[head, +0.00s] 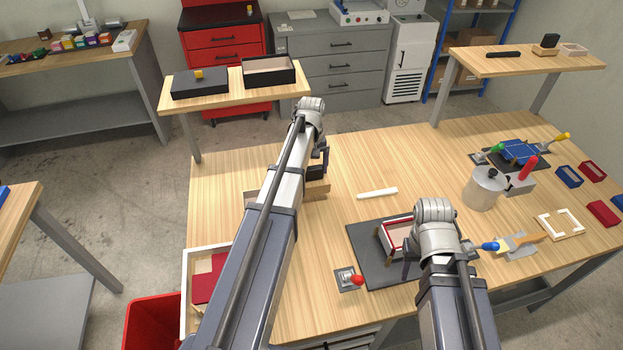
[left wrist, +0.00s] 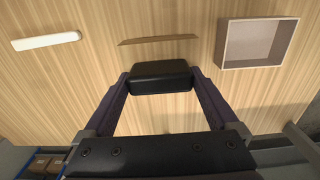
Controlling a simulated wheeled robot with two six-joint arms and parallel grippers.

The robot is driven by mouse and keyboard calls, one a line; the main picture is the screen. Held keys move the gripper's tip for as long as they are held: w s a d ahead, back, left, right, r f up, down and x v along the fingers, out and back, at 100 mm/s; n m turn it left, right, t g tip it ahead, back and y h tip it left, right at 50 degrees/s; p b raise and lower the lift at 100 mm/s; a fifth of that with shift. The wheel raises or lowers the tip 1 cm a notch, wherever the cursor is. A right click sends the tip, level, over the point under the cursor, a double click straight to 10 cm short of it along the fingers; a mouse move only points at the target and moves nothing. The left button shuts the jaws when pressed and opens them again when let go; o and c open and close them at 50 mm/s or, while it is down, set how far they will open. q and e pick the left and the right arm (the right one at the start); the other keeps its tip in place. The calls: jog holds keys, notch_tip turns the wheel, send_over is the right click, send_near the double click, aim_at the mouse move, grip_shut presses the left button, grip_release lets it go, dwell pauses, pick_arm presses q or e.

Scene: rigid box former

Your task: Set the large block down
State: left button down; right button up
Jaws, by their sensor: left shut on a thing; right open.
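The large black block (left wrist: 160,76) is held between the two fingers of my left gripper (left wrist: 160,85) in the left wrist view. In the head view the block (head: 316,173) is partly hidden by my left arm, and my left gripper (head: 322,163) is over the middle-left of the table (head: 345,160). I cannot tell whether the block touches the table. My right gripper (head: 436,262) is open at the dark mat, beside a red and white box; its fingers are partly hidden by its wrist.
A white bar (head: 377,193) lies nearby. The red and white box (head: 398,236) is on the dark mat (head: 372,262). A metal pot (head: 482,190) stands right.

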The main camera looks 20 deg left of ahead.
aim_at(311, 176)
pick_arm(q)
jog(key=shift+f+b, duration=1.4)
jog(key=shift+f, duration=0.25)
pick_arm(e)
jog(key=shift+f, duration=1.7)
pick_arm(q)
jog(key=shift+f, duration=0.15)
pick_arm(e)
jog(key=shift+f, duration=0.15)
pick_arm(q)
grip_release()
